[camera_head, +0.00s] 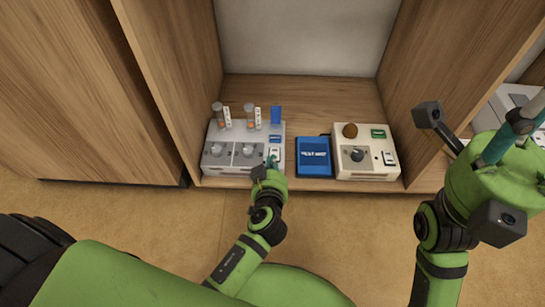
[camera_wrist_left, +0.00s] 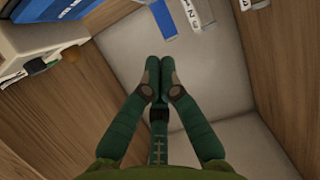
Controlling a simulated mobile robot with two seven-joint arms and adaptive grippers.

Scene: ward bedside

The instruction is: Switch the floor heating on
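A grey control unit (camera_head: 229,131) stands on the shelf, with two round dials, two upright gauges and a white switch (camera_head: 275,154) at its right side. A cream control box (camera_head: 367,170) stands to the right, with a brown knob, a dark dial and a rocker switch (camera_head: 390,158). I cannot read which switch is the floor heating. My left gripper (camera_head: 270,163) is at the grey unit's front right, just below its white switch; contact cannot be told. In the left wrist view its fingertips (camera_wrist_left: 159,66) are together, with nothing visible between them. My right gripper (camera_head: 508,137) is at the far right, its fingertips unclear.
A blue box (camera_head: 314,156) with lettering stands between the two units. Wooden side panels (camera_head: 437,70) flank the niche. A pale device (camera_head: 505,105) is partly hidden behind my right gripper. The shelf behind the units is clear.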

